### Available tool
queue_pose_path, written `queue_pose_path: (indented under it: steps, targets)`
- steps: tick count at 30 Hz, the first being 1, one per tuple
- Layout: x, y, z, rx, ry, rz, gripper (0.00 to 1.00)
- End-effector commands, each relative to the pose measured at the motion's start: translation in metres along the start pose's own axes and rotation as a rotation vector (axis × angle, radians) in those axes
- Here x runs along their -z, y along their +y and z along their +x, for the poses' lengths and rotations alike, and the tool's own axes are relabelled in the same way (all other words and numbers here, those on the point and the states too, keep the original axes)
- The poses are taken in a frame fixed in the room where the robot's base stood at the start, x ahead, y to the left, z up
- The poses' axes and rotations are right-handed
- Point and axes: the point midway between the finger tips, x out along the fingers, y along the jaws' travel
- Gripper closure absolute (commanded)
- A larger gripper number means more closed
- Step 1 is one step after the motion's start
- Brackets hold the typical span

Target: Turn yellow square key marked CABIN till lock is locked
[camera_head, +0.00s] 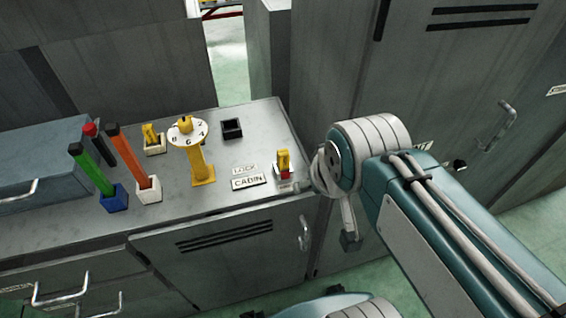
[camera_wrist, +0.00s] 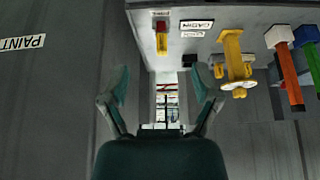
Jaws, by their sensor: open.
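The yellow key (camera_head: 284,158) stands in a lock with a red and white base near the right front corner of the grey counter. The CABIN label (camera_head: 248,182) lies to its left, with a LOCK label (camera_head: 245,169) above it. In the wrist view the key (camera_wrist: 162,28) is at the upper middle, beside the CABIN label (camera_wrist: 197,25). My gripper (camera_wrist: 160,88) is open and empty, its two fingers spread apart, with the key above and apart from them in that picture. In the head view my arm is right of the key.
A yellow post with a lettered dial (camera_head: 188,132), green (camera_head: 92,170) and orange (camera_head: 127,156) levers, another yellow key (camera_head: 151,135) and a black square socket (camera_head: 232,129) stand on the counter (camera_head: 225,205). Tall grey cabinets (camera_head: 470,90) rise at the right.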

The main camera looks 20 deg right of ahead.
Motion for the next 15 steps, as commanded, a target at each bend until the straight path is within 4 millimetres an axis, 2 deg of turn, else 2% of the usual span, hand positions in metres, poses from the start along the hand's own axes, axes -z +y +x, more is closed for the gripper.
queue_pose_path:
  steps: [8, 15]
  targets:
    - [0.053, 0.000, 0.026, 0.000, -0.121, 0.000, 0.20]
    - [0.099, 0.000, 0.069, 0.000, -0.231, 0.000, 0.20]
